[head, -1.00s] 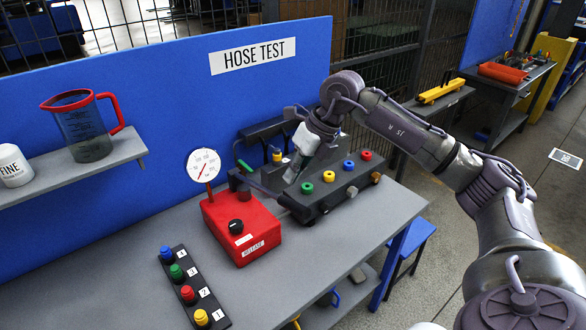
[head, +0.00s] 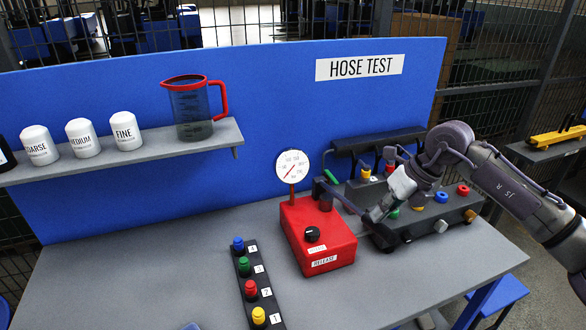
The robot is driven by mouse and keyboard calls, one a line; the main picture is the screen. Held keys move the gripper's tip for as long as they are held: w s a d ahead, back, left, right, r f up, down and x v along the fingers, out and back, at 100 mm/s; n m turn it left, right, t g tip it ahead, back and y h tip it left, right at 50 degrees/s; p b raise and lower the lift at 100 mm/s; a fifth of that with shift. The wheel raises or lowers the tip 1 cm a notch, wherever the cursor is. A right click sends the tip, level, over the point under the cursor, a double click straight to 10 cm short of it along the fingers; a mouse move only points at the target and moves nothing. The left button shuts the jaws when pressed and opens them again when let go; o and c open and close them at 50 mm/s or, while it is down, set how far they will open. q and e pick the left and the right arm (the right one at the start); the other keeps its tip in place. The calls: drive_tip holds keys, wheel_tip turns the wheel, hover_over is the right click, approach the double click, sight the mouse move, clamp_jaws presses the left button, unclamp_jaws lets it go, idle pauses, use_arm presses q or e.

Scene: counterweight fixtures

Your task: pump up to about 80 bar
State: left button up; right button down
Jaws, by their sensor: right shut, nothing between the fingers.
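The red pump box (head: 318,238) sits on the bench with a black knob (head: 312,233) and a RELEASE label. A round white gauge (head: 292,170) stands on a stem at its back left. Its thin red needle lies on a diagonal, but the scale is too small to read. A dark pump lever (head: 345,200) slants down to the right beside the box. My right gripper (head: 373,216) is shut and empty, pointing down at the lever's outer end. I cannot tell whether it touches the lever. My left gripper is not in view.
A dark manifold (head: 405,233) with coloured rings lies right of the pump, under my right arm. A black strip (head: 262,292) with coloured, numbered plugs lies in front left. A shelf (head: 150,150) holds white bottles and a jug (head: 190,108). The bench's left part is clear.

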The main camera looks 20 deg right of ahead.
use_arm(q)
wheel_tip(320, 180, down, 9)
drive_tip(key=b, duration=0.8)
use_arm(e)
wheel_tip(320, 180, down, 12)
wheel_tip(320, 180, up, 13)
drive_tip(key=p, duration=0.9)
drive_tip(key=shift+r, duration=0.15)
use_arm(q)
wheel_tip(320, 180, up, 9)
use_arm(e)
drive_tip(key=shift+f, duration=0.25)
use_arm(q)
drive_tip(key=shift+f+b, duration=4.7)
drive_tip(key=shift+b, duration=0.1)
use_arm(e)
drive_tip(key=shift+f, duration=6.2)
wheel_tip(320, 180, up, 13)
drive_tip(key=p, duration=0.9)
drive_tip(key=shift+f, duration=0.1)
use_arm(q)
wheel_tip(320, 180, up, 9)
use_arm(e)
drive_tip(key=shift+f, duration=0.2)
